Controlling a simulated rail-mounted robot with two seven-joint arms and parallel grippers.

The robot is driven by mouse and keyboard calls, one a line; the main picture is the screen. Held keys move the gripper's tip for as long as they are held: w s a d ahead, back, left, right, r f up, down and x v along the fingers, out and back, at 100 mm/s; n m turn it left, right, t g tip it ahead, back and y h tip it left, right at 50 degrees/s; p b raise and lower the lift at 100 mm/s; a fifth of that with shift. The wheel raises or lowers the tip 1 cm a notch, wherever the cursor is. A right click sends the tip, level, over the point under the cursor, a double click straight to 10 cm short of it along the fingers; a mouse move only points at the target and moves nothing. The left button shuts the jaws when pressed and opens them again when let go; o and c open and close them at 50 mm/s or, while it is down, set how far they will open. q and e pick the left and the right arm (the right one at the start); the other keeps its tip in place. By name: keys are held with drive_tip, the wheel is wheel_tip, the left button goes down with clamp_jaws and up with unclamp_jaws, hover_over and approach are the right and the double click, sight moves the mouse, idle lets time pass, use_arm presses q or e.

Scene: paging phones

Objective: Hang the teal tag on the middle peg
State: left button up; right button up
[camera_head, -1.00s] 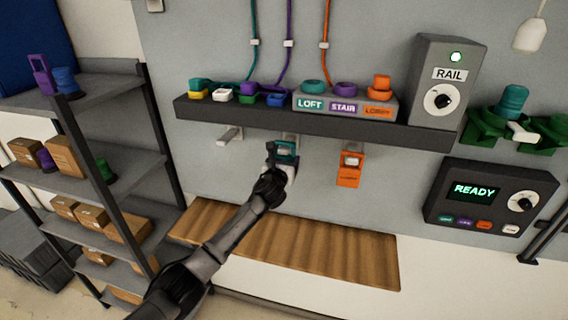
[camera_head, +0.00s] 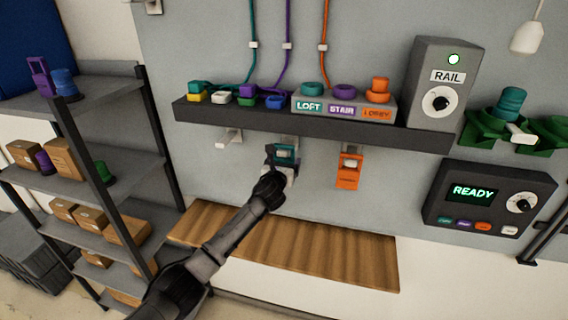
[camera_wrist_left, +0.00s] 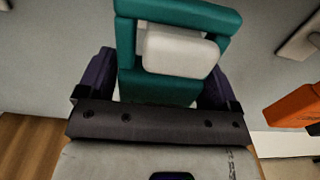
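The teal tag (camera_head: 273,150) is at the middle peg below the dark shelf. In the left wrist view the teal tag (camera_wrist_left: 158,90) fills the top middle, and the pale, rounded end of the middle peg (camera_wrist_left: 180,52) shows in its opening. My left gripper (camera_head: 277,172) is at the tag's lower part. In the wrist view the dark fingers of the left gripper (camera_wrist_left: 158,82) lie along both sides of the tag and appear shut on it. The tag's lower end is partly hidden by the gripper. My right gripper is not in view.
An orange tag (camera_head: 348,178) hangs on the peg to the right; the left peg (camera_head: 229,137) is bare. The dark shelf (camera_head: 300,121) runs just above the pegs. A wooden ledge (camera_head: 300,245) lies below. A READY panel (camera_head: 487,203) is at the right.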

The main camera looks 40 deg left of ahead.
use_arm(q)
drive_tip(key=shift+o, duration=1.1)
drive_tip(key=shift+s, duration=0.25)
drive_tip(key=v, duration=1.3)
drive_tip(key=shift+s+b, duration=0.15)
drive_tip(key=shift+b, duration=0.15)
drive_tip(key=shift+d, duration=0.1)
